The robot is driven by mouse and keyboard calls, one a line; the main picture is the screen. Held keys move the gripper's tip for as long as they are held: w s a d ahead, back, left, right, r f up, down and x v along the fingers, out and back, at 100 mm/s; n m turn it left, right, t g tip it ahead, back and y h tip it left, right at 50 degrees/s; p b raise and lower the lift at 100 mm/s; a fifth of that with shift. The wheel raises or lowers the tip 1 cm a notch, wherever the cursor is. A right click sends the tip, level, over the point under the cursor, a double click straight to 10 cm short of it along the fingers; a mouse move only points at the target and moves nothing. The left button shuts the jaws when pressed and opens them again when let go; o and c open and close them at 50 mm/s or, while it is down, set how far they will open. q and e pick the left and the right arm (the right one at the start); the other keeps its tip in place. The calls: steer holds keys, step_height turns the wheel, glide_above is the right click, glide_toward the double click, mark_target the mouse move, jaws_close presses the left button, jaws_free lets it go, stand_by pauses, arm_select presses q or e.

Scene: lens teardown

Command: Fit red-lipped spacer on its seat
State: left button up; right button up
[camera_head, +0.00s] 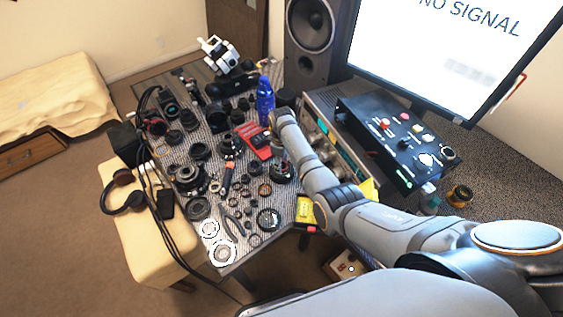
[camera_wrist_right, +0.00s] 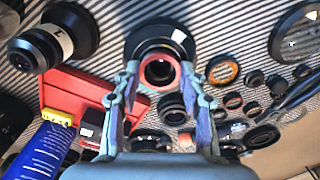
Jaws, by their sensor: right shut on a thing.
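The red-lipped spacer (camera_wrist_right: 159,88) shows in the right wrist view as a red ring with a dark middle. It lies between the fingertips of my right gripper (camera_wrist_right: 159,70), which is shut on it. A dark lens body (camera_wrist_right: 140,32) stands directly beyond the ring in that view. I cannot tell whether the ring touches it. In the head view my right arm reaches in from the right, and its gripper (camera_head: 279,155) is over the right part of the table near a dark lens part (camera_head: 283,174). The ring is too small to make out there. My left gripper is not in view.
Lens parts crowd the striped table. A dark control box (camera_head: 375,143) and a monitor (camera_head: 440,45) are to the right. White rings (camera_head: 222,252) lie at the near corner.

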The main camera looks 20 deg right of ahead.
steer(key=shift+p, duration=0.5)
stand_by(0.7)
steer(key=shift+f, duration=0.2)
stand_by(0.7)
steer(key=shift+p, duration=0.3)
steer(key=o, duration=0.9)
steer(key=o, duration=0.3)
steer(key=shift+r, duration=0.15)
